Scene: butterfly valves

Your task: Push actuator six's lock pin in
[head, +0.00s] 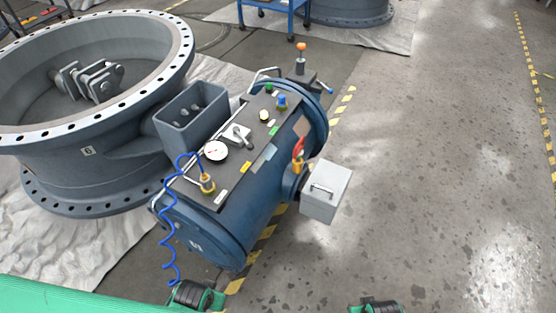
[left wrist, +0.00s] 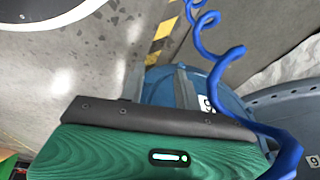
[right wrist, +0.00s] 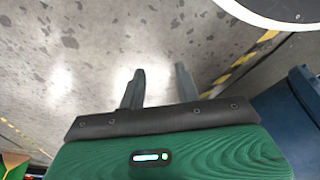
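A blue cylindrical actuator (head: 270,185) lies beside a large grey flanged valve body (head: 95,165) in the head view. Its end label (head: 195,245) is too small to read surely. An orange-knobbed pin (head: 301,48) stands upright on a block at the actuator's far end; I cannot tell surely whether this is the lock pin. A red lever (head: 299,147) sits on its right side. My left gripper (head: 192,293) is at the bottom edge, in front of the actuator's near end; its fingers (left wrist: 160,82) are apart and empty. My right gripper (head: 376,306) is low right, its fingers (right wrist: 158,85) apart over bare floor.
A coiled blue hose (head: 170,230) hangs from the actuator's near end and crosses close to my left gripper. A grey box (head: 326,190) juts out on the right. A blue cart (head: 270,14) stands at the back. The floor on the right is clear.

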